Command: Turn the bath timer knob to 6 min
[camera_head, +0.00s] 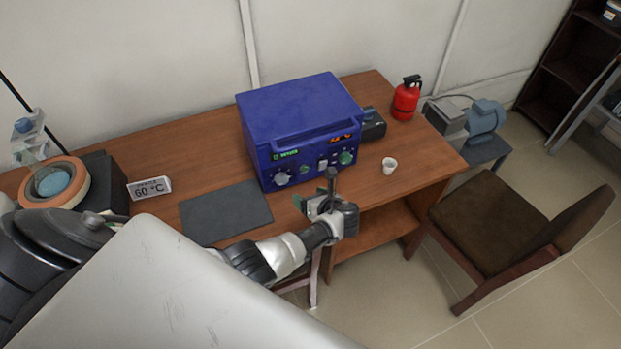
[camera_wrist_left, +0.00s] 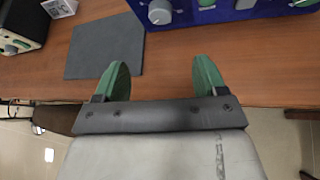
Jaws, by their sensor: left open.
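A blue box (camera_head: 300,115) with a front panel stands on the wooden desk. The panel has a grey knob (camera_head: 281,178) at its left, a green knob (camera_head: 346,157) at its right, and small controls and lit displays between. The grey knob also shows at the top of the left wrist view (camera_wrist_left: 160,12). Labels and scale marks are too small to read, so I cannot tell which knob is the bath timer. My left gripper (camera_wrist_left: 162,80) is open and empty, its green fingers spread, in front of the panel and apart from it. My right gripper is not in view.
A dark mat (camera_head: 226,212) lies left of the gripper. A 60 °C sign (camera_head: 150,188) and an orange-ringed bath (camera_head: 54,183) stand farther left. A white cup (camera_head: 389,165) and a red extinguisher (camera_head: 405,100) are on the right. A chair (camera_head: 490,230) stands right of the desk.

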